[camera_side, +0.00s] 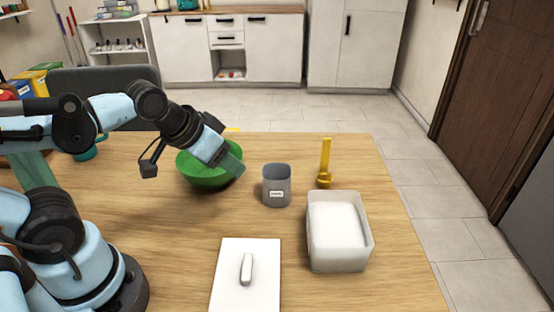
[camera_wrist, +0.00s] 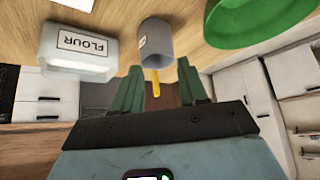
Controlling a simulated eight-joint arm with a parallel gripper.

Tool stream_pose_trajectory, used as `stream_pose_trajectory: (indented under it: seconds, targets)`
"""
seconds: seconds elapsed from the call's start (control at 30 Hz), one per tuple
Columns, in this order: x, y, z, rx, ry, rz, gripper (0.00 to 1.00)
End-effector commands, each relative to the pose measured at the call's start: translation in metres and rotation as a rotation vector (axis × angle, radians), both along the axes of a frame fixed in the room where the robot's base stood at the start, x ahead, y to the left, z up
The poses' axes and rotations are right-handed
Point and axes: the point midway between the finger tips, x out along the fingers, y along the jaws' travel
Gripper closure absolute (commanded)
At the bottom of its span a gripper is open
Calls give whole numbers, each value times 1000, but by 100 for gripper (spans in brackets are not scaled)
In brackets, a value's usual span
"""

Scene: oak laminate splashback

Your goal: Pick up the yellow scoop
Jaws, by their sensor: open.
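The yellow scoop (camera_side: 325,158) stands on the table with its handle up, behind the white flour tub (camera_side: 340,255) and right of the grey cup (camera_side: 277,187) in the side view. In the wrist view, part of the scoop (camera_wrist: 156,82) shows beyond the cup (camera_wrist: 157,42), which hides the rest. My gripper (camera_side: 232,165) is in front of or above the green bowl (camera_side: 200,178), left of the cup and apart from the scoop. In the wrist view my gripper (camera_wrist: 160,82) has its green fingers spread, with nothing held between them.
The flour tub (camera_wrist: 78,53) and the green bowl (camera_wrist: 255,20) flank the cup in the wrist view. A white lid with a handle (camera_side: 230,285) lies at the table's front. Bare wood (camera_side: 375,165) lies right of the scoop, near the table edge.

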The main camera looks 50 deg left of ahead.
Motion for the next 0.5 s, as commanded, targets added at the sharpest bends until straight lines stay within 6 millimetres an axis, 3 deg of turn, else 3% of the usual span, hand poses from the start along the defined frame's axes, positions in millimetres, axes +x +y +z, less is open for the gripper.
stream_pose_trajectory:
  seconds: [0.33,0.5]
  targets:
    - [0,0,0,1,1,-1,55]
    - [13,-1,14,19,27,-35,55]
